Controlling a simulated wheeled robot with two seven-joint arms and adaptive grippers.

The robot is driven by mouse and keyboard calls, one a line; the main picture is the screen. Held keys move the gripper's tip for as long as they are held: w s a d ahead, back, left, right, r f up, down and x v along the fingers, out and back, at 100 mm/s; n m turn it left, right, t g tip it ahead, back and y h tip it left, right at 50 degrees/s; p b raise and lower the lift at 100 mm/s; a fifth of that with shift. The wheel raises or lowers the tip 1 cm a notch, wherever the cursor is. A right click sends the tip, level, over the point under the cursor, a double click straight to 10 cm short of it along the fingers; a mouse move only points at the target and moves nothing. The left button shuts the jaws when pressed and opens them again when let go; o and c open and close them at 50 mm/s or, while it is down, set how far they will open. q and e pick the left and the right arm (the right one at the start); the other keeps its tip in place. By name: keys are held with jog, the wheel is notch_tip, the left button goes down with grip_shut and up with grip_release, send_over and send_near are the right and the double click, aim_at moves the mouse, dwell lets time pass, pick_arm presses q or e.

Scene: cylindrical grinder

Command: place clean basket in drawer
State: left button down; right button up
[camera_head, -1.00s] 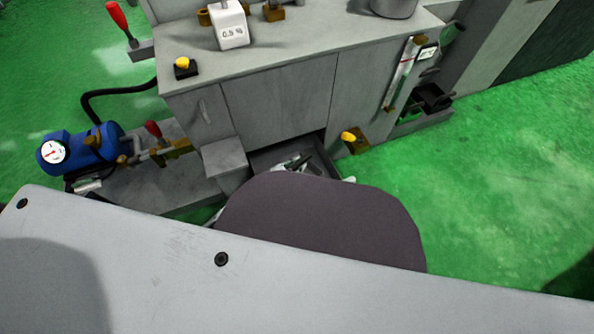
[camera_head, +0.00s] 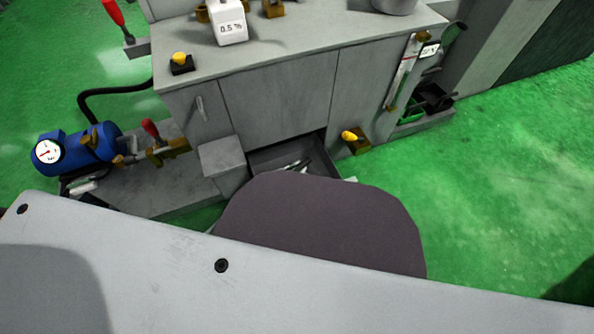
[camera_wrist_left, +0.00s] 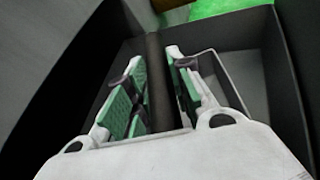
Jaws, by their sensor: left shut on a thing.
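The grey drawer (camera_head: 318,160) stands open at the foot of the grey cabinet, partly hidden behind my body. My left gripper (camera_head: 298,166) is low inside the drawer opening, mostly hidden there in the head view. In the left wrist view the gripper (camera_wrist_left: 156,72), with green finger pads, is shut on a dark upright bar (camera_wrist_left: 159,95) that looks like the basket's handle. Dark walls (camera_wrist_left: 285,85) surround the gripper. I cannot tell which of them belong to the basket and which to the drawer. My right gripper is not in view.
A grey block (camera_head: 221,158) stands left of the drawer, and a yellow-knobbed fitting (camera_head: 352,139) is on its right. A blue tank with a gauge (camera_head: 75,151) is at the left. The green floor (camera_head: 470,190) on the right is clear.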

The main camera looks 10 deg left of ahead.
pick_arm(q)
jog(key=shift+f, duration=0.1)
jog(key=c, duration=1.3)
grip_release()
jog(key=shift+o, duration=0.2)
jog(key=shift+r, duration=0.2)
jog(key=shift+s+a+r, duration=0.15)
jog(key=shift+s+a, duration=0.15)
jog(key=shift+s, duration=0.25)
jog(key=p+v, duration=0.1)
jog(key=v, duration=0.3)
jog(key=shift+p, duration=0.3)
jog(key=p+v, duration=0.1)
jog(key=v, duration=0.5)
jog(key=shift+s, duration=0.25)
jog(key=shift+a+r, duration=0.15)
